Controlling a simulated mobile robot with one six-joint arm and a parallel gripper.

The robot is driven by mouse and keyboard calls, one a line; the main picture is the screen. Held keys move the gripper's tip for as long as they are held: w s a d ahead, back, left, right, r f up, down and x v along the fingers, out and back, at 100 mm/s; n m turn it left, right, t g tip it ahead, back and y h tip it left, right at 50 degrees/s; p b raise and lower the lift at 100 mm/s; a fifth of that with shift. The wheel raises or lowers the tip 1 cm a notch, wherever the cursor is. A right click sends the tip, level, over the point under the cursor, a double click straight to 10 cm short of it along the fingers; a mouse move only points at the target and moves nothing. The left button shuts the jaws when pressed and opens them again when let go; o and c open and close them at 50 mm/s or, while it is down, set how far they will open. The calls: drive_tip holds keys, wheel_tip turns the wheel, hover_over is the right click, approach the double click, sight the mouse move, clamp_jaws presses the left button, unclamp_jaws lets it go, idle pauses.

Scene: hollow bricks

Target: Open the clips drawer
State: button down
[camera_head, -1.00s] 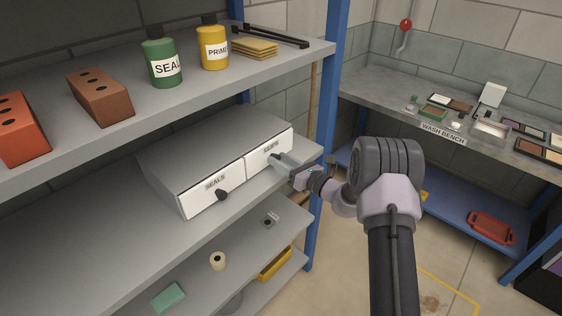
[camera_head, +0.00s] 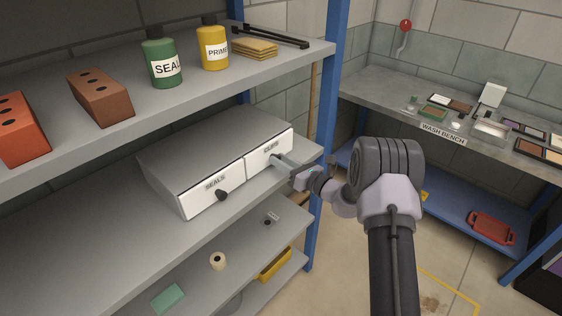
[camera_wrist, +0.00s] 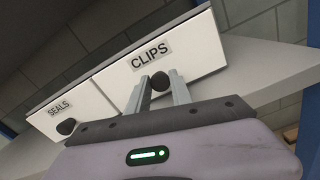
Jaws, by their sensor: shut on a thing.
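The clips drawer (camera_head: 268,152) is the right-hand front of a white two-drawer unit on the middle shelf, and it looks closed, flush with the seals drawer (camera_head: 211,188). In the wrist view the CLIPS label (camera_wrist: 150,55) is above a dark round knob (camera_wrist: 160,81). My gripper (camera_head: 281,160) reaches in from the right at the clips drawer's front. In the wrist view its two fingers (camera_wrist: 160,88) stand on either side of the knob, shut on it. In the head view the fingers mostly hide that knob.
The seals drawer's dark knob (camera_head: 222,195) sticks out to the left of my gripper. A blue shelf post (camera_head: 325,120) stands close to the right of the unit. The upper shelf (camera_head: 180,95) hangs above, with bricks and bottles. Open floor lies at the lower right.

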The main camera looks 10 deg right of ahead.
idle(0.7)
drive_tip(key=v, duration=1.6)
drive_tip(key=shift+s+d, duration=0.2)
drive_tip(key=shift+s, duration=0.1)
drive_tip(key=c, duration=1.1)
unclamp_jaws()
drive_tip(key=shift+c, duration=0.2)
drive_tip(key=p+v, duration=0.2)
drive_tip(key=v, duration=1.5)
drive_tip(key=shift+p, duration=0.35)
drive_tip(key=shift+s+d, duration=0.1)
